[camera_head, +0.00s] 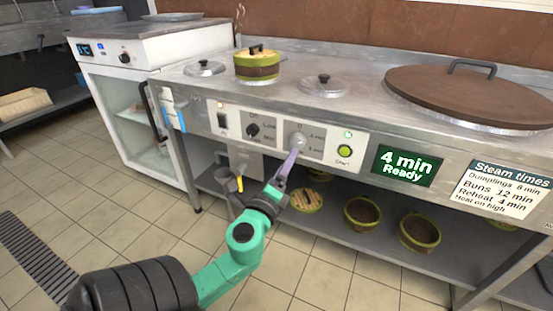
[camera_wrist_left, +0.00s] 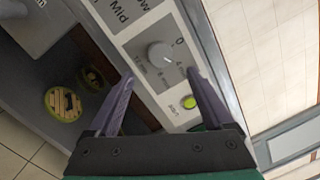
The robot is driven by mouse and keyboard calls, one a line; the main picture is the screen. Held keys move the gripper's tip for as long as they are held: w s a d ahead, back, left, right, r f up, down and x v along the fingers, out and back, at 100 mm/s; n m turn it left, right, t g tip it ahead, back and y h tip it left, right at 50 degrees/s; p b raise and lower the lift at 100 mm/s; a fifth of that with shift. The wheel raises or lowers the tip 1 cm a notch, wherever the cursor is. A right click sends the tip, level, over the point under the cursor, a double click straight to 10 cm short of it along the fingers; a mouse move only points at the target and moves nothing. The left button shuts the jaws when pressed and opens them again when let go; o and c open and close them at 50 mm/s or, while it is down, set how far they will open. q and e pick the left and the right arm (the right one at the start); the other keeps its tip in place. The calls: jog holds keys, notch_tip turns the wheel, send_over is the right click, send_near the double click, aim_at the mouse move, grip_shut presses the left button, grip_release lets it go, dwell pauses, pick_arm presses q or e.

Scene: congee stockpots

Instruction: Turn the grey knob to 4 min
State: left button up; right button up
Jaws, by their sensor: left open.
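The grey knob (camera_head: 298,140) is on the white control panel at the front of the steel counter, with time marks around it. In the left wrist view the round knob (camera_wrist_left: 161,55) shows whole, just beyond my fingertips; which mark it points to is too small to tell. My left gripper (camera_head: 294,152) has purple fingers and reaches up to the knob from below in the head view. In the left wrist view its fingers (camera_wrist_left: 160,76) are spread apart with nothing between them. The display (camera_head: 403,165) reads "4 min Ready". My right gripper is out of view.
A black knob (camera_head: 253,131) is left of the grey one, and a green start button (camera_head: 345,151) is right of it. A steamer basket (camera_head: 257,65) and a large brown lid (camera_head: 455,94) are on top. Several baskets stand on the lower shelf (camera_head: 385,246).

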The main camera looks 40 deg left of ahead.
pick_arm(q)
jog(key=b+v, duration=0.2)
jog(key=v, duration=0.4)
jog(key=shift+s, duration=0.4)
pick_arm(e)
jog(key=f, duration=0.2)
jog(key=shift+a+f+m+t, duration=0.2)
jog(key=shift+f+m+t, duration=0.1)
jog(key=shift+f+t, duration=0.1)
pick_arm(q)
jog(key=shift+d+f, duration=0.1)
